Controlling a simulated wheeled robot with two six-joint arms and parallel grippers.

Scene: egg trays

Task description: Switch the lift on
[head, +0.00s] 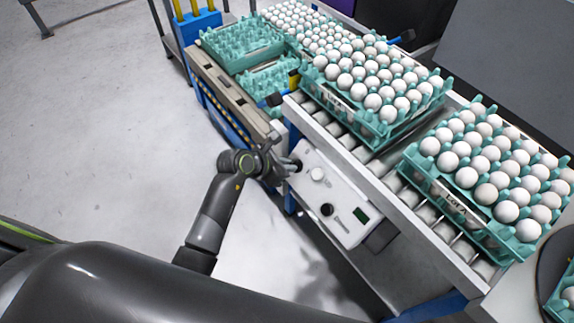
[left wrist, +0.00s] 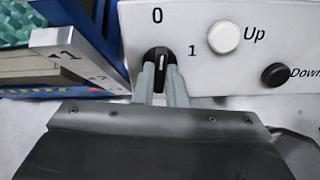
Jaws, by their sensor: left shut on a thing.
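The lift's control panel (head: 345,228) is a white box on the side of the roller conveyor. It also fills the upper part of the left wrist view (left wrist: 290,25). A black rotary switch (left wrist: 157,55) sits between the marks "0" and "1". Its white line stands about upright, towards "0". My left gripper (head: 291,166) reaches the panel's upper left corner. In the left wrist view its fingers (left wrist: 162,80) are shut on the switch from both sides and hide its lower part. My right gripper is not in view.
Right of the switch are a white "Up" button (left wrist: 224,36) and a black "Down" button (left wrist: 275,75). Trays of white eggs (head: 455,205) stand on the rollers (head: 428,212). Empty green trays (head: 240,45) sit on a stand left of the panel. The floor at left is clear.

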